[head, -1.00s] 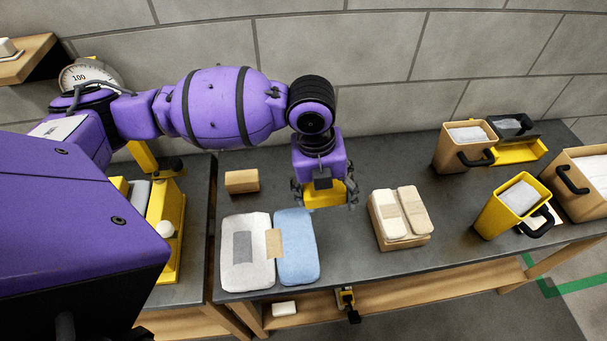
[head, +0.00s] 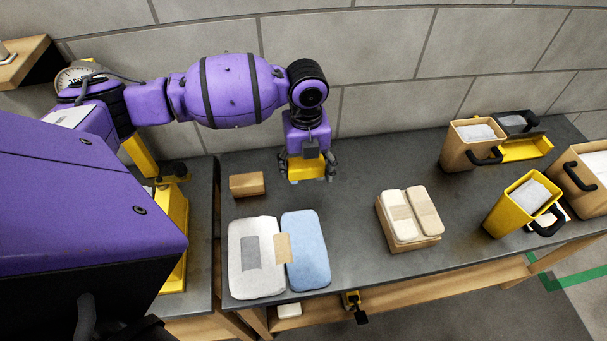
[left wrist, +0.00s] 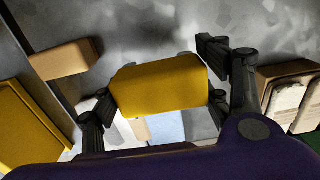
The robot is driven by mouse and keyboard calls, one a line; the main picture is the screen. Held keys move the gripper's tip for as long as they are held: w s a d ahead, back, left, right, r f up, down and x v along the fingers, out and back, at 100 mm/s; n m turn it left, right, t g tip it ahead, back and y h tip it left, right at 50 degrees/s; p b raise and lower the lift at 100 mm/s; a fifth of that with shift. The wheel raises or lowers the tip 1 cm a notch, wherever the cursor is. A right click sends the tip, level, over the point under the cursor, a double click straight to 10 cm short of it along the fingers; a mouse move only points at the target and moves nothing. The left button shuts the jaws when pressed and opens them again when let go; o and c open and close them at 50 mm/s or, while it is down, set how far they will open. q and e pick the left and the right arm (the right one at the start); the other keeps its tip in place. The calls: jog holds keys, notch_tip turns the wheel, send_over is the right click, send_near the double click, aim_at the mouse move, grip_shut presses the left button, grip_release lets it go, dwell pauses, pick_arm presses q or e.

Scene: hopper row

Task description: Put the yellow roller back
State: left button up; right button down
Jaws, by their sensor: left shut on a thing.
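My left gripper (head: 307,178) is shut on a yellow, block-shaped piece, which I take to be the yellow roller (head: 305,167). The piece is held over the back part of the grey bench, right of a small tan block (head: 247,184). In the left wrist view the yellow roller (left wrist: 160,86) sits between the two dark fingers and shows a smooth, rounded-edged face. I cannot tell whether it touches the bench top. My right gripper is not in view.
A white pad (head: 257,275) and a blue pad (head: 306,250) lie in front. A box of tan pads (head: 396,236) stands to the right. A tan hopper (head: 458,148) and a yellow hopper (head: 512,204) stand farther right.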

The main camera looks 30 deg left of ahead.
pick_arm(q)
jog(key=w+f, duration=0.1)
jog(key=a+f, duration=0.1)
jog(key=f, duration=0.1)
jog(key=w+a+f, duration=0.1)
jog(key=shift+w+f, duration=0.4)
jog(key=shift+f, duration=1.45)
jog(key=shift+f, duration=0.15)
jog(key=o, duration=1.3)
notch_tip(320, 180, up, 12)
jog(key=shift+r, duration=0.15)
